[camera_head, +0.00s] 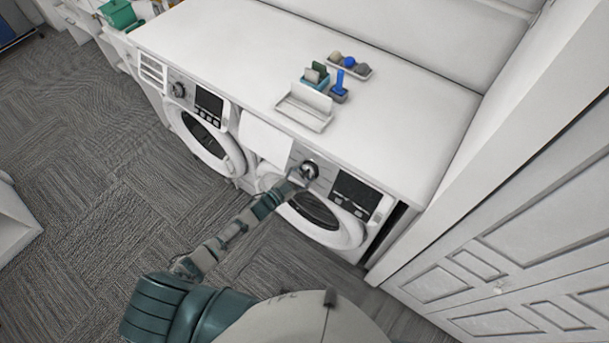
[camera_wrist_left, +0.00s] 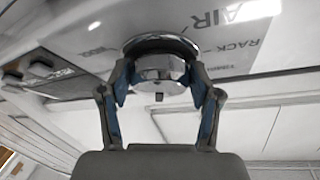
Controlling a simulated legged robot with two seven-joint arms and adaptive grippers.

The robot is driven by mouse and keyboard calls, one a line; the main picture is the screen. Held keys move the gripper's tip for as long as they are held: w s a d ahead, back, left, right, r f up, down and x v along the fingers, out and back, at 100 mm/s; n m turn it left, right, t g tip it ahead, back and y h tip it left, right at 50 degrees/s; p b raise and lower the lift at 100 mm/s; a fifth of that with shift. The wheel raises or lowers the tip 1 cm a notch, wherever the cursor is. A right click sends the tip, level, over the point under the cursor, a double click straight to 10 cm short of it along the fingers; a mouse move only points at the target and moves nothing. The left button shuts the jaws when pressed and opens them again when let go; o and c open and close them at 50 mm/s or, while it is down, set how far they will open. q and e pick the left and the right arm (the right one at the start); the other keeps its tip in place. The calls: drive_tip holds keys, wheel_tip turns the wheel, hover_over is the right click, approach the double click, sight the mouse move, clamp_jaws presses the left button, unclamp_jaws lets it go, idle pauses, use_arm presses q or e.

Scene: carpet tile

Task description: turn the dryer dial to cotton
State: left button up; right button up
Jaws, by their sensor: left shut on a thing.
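The dryer (camera_head: 337,212) is the right of two white front loaders under a white counter in the head view. Its round chrome dial (camera_head: 309,170) sits on the panel left of a dark display. In the left wrist view the dial (camera_wrist_left: 158,68) shows a dark and chrome ring with a small pointer mark at the bottom. My left gripper (camera_head: 298,178) is at the dial, and its fingers (camera_wrist_left: 162,85) stand on both sides of the dial's knob, shut on it. Cycle labels are not readable. My right gripper is not in view.
The other machine (camera_head: 207,138) with its own dial stands to the left. On the counter (camera_head: 250,50) are a white tray (camera_head: 304,107), small brushes and a dish with balls (camera_head: 349,67). A white panelled cabinet (camera_head: 510,240) is on the right. Carpeted floor is free at left.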

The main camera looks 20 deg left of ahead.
use_arm(q)
drive_tip(key=shift+a+m+g+h, duration=0.1)
drive_tip(key=shift+m+g+h, duration=0.3)
drive_tip(key=shift+m, duration=0.8)
drive_tip(key=shift+a+m+g+h, duration=0.15)
drive_tip(key=shift+m+g, duration=0.45)
drive_tip(key=shift+m, duration=0.6)
drive_tip(key=shift+f, duration=0.1)
drive_tip(key=o, duration=1.1)
drive_tip(key=shift+s+a, duration=0.15)
drive_tip(key=shift+s, duration=0.05)
drive_tip(key=v, duration=1.1)
drive_tip(key=shift+a, duration=0.25)
